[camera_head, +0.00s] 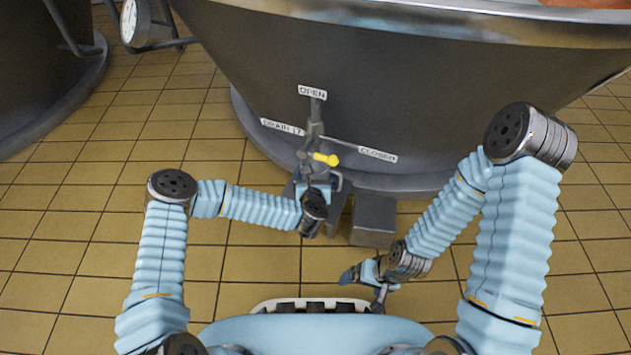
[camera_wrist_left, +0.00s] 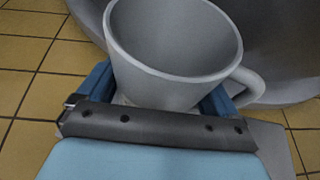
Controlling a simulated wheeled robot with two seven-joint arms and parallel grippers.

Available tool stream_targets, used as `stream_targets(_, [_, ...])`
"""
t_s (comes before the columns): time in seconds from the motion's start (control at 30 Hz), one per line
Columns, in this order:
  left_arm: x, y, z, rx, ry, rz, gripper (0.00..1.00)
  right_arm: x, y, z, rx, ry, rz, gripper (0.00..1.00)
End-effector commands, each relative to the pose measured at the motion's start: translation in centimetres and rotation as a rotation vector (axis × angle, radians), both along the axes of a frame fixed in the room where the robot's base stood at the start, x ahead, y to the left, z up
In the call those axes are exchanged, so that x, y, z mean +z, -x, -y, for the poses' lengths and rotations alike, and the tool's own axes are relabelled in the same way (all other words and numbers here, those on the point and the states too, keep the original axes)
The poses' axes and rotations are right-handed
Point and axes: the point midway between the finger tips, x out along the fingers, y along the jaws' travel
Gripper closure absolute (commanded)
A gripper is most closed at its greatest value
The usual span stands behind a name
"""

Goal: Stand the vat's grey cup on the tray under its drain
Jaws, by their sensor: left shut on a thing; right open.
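The grey cup (camera_wrist_left: 160,88) fills the top of the left wrist view, upright, with its open rim up and its handle to the right. My left gripper (camera_head: 318,187) is shut on it, a blue finger on either side, below the drain valve (camera_head: 314,128) in the head view. There the gripper mostly hides the cup. The vat (camera_head: 400,100) carries the signs OPEN, DRAIN 17 and CLOSED. A dark grey tray (camera_head: 338,217) shows partly beneath the gripper; I cannot tell whether the cup touches it. My right gripper (camera_head: 364,282) is open and empty near my base.
A yellow valve handle (camera_head: 325,158) sticks out just above the left gripper. Another vat (camera_head: 40,80) and a dial gauge (camera_head: 135,22) are at the upper left. Tiled floor at the left is clear.

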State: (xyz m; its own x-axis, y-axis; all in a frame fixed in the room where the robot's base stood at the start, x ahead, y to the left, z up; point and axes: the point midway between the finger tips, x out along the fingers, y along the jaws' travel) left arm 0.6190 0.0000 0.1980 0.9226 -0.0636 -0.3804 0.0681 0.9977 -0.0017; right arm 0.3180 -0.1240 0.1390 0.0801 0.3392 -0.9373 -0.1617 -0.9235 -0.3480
Motion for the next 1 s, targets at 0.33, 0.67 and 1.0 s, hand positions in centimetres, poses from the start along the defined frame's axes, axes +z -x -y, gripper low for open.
stream_targets(0.33, [-0.8, 0.1, 0.0, -0.001, -0.001, -0.001, 0.41, -0.3, 0.0, 0.0, 0.000, 0.000, 0.001, 0.03])
stream_targets(0.67, [-1.0, 0.2, 0.0, -0.001, -0.001, -0.002, 0.00, -0.4, 0.0, 0.0, 0.000, 0.000, 0.001, 0.03])
stream_targets(1.0, [1.1, 4.4, -0.2, -0.004, 0.000, -0.005, 0.00, 1.0, 0.0, 0.0, 0.001, 0.000, -0.002, 0.03])
